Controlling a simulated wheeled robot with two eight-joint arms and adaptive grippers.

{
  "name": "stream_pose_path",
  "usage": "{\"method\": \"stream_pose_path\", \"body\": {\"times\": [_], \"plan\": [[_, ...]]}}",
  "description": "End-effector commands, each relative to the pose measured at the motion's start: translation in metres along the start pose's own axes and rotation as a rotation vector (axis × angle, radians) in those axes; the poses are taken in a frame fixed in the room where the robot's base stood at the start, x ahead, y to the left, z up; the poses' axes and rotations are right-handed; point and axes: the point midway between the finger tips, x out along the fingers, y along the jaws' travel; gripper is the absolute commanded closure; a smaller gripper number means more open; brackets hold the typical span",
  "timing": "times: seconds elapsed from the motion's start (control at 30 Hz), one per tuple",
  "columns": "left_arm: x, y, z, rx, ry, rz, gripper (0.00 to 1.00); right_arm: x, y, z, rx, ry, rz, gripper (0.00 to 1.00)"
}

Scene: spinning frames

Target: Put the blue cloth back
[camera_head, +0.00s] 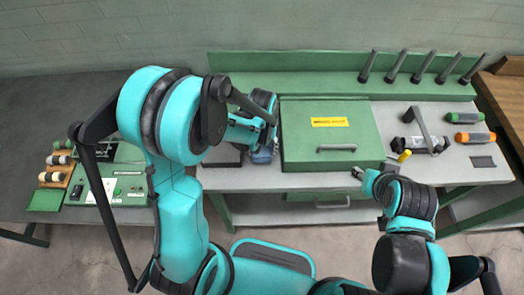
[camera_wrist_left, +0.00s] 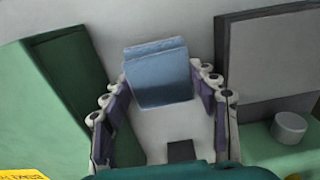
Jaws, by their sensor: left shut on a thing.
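The folded blue cloth (camera_wrist_left: 160,78) is between the two fingers of my left gripper (camera_wrist_left: 163,92) in the wrist view, and the gripper is shut on it. In the head view, part of the cloth (camera_head: 262,156) shows below my left gripper (camera_head: 264,142), just left of the green box. The arm hides much of that spot, and I cannot tell whether the cloth touches the tabletop. My right gripper (camera_head: 362,174) is near the table's front edge, right of the green box; its fingers are too small to read.
The green box (camera_head: 302,142) with a yellow label and handle stands beside the cloth. A dark-framed grey tray (camera_wrist_left: 272,75) lies on the other side. Several dark pegs (camera_head: 396,66) stand at the back. A black device (camera_head: 420,144) and rollers (camera_head: 475,137) are at right.

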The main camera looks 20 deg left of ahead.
Motion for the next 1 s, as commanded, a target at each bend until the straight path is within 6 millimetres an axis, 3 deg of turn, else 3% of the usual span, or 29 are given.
{"method": "stream_pose_path", "body": {"times": [0.4,0.43,0.5,0.83,1.0], "plan": [[0.01,0.0,0.0,0.001,0.0,0.0,0.72,0.006,0.0,0.004,0.0,0.0,0.0,0.6],[0.01,0.0,0.0,0.001,0.0,0.0,0.35,0.005,0.0,0.004,0.0,0.0,0.0,0.6],[0.009,0.0,0.0,0.001,0.0,0.0,0.2,0.004,0.0,0.003,0.0,0.0,0.0,0.6],[0.007,0.0,0.0,0.001,0.0,0.0,0.2,0.003,0.0,0.002,0.0,0.0,0.0,0.6],[-0.012,0.0,0.0,0.001,0.0,0.0,0.2,-0.004,0.0,-0.003,0.0,0.0,0.0,0.6]]}}
